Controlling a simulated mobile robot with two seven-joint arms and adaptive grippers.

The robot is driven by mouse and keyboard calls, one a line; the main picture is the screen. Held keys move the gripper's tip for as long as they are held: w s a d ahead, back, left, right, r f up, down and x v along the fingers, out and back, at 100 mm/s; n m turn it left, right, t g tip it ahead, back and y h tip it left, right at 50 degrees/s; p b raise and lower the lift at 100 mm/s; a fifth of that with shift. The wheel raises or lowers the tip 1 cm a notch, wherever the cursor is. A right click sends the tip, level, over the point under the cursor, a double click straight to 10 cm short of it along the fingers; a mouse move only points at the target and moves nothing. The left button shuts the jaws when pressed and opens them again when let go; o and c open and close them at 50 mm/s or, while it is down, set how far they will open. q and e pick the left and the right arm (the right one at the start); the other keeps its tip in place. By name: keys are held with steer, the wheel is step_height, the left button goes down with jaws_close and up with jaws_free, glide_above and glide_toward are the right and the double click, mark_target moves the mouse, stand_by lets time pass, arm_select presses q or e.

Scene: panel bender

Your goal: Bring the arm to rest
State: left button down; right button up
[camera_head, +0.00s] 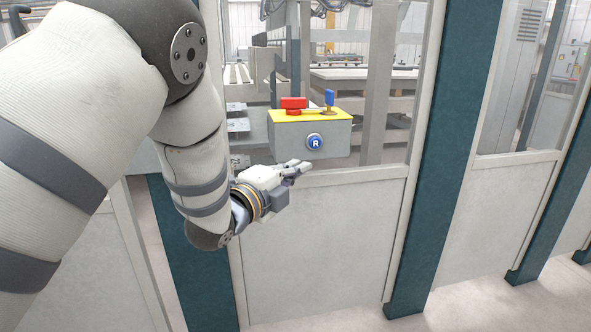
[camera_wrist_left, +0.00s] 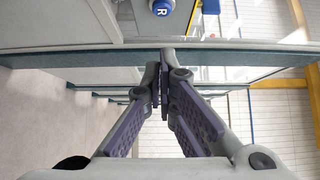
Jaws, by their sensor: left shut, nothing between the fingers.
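My left arm (camera_head: 195,140) comes in from the left and bends down in the head view. Its gripper (camera_head: 298,167) points right, in front of the fence and below the control box. In the left wrist view the fingers of the left gripper (camera_wrist_left: 163,85) meet at their tips, shut with nothing between them. The right gripper is not in either view.
A grey control box (camera_head: 338,141) with a yellow top carries a red part (camera_head: 293,103), a blue part (camera_head: 329,97) and a blue R button (camera_head: 314,141). Teal posts (camera_head: 445,150) and grey panels (camera_head: 320,250) form the fence. Floor shows at lower right.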

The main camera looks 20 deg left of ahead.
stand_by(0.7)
arm_select(q)
steer(key=s+a+f+n+g+y, duration=0.1)
steer(key=s+f+n+g, duration=0.2)
steer(key=s+f, duration=0.45)
steer(key=s+f+n+g+y, duration=0.1)
steer(key=s+f+n+g, duration=0.25)
steer(key=f, duration=0.75)
steer(key=s+a+f+n+g+y, duration=0.1)
steer(key=s+f+n+g, duration=0.1)
steer(key=s+f+n, duration=0.5)
steer(key=s+f+n+g, duration=0.2)
steer(key=s+f+g, duration=0.1)
steer(key=s, duration=0.8)
steer(key=s+d+f+n+g, duration=0.1)
steer(key=s+f+g, duration=0.3)
steer(key=s, duration=0.7)
steer(key=s+d+f+n+g, duration=0.1)
steer(key=s+f+n+g, duration=0.3)
steer(key=s, duration=0.8)
steer(key=shift+f+g, duration=0.2)
steer(key=shift+g, duration=0.15)
